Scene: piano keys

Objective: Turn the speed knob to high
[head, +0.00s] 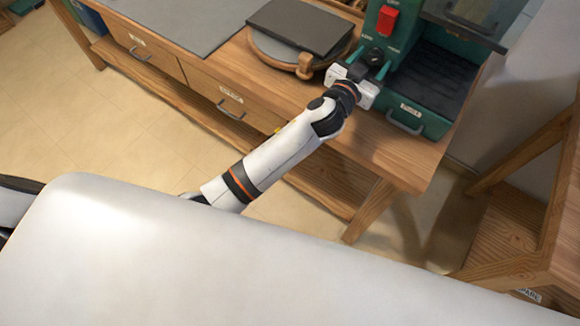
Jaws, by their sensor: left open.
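The green machine (408,42) stands on the right end of the wooden workbench. A red switch (387,20) is on its front. Below the switch is a dark round speed knob (376,54), with small pale labels beside it that are too small to read surely. My left gripper (368,68) is at the machine's front, right at the lower side of the knob. Its jaws are open, and its white body hides part of the panel below. I cannot tell whether the fingers touch the knob, or which way the knob points. My right gripper is not in view.
A round wooden turntable (277,50) with a dark flat slab (301,24) is left of the gripper. A labelled drawer (405,124) with a handle sits low on the machine. A wooden stand (510,225) is at the right. Floor shows between bench and stand.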

